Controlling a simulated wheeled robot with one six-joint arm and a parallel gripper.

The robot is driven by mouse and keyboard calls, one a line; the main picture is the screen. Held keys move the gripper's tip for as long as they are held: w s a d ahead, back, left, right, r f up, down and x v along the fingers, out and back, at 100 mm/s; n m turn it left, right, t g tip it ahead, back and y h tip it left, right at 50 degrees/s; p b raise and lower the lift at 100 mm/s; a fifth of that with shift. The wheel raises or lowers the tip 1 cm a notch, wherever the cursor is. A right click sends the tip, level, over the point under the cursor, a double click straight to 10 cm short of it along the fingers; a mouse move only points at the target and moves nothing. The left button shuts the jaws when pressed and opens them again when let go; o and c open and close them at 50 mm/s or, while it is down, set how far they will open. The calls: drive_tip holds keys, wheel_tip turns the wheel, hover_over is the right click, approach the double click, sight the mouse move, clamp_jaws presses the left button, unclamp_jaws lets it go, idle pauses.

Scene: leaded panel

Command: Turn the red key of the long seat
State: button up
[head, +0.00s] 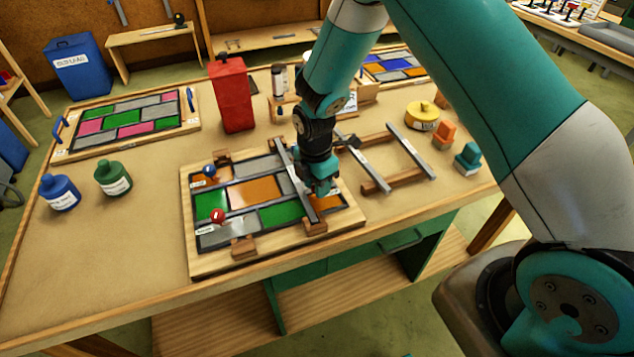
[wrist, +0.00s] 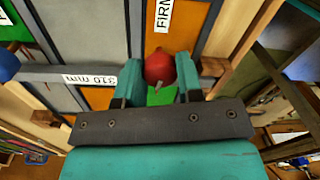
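A red key (wrist: 160,68) with a small pale pointer sits between the two teal fingers of my gripper (wrist: 160,80) in the wrist view. A bar marked 310 mm (wrist: 102,79) runs to the left from near this key. In the head view my gripper (head: 321,190) is low over the right end of the leaded panel (head: 262,191), and hides that red key. Another red key (head: 217,215) stands at the panel's left end, apart from my gripper.
A blue key (head: 209,171) stands at the panel's upper left. Wooden blocks (head: 243,246) sit along its edges. A red container (head: 231,95) stands behind it, and blue (head: 59,192) and green (head: 113,178) bottles stand left. Loose bars (head: 411,151) lie to the right.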

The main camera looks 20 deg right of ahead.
drive_tip(key=c, duration=0.4)
drive_tip(key=shift+o, duration=0.2)
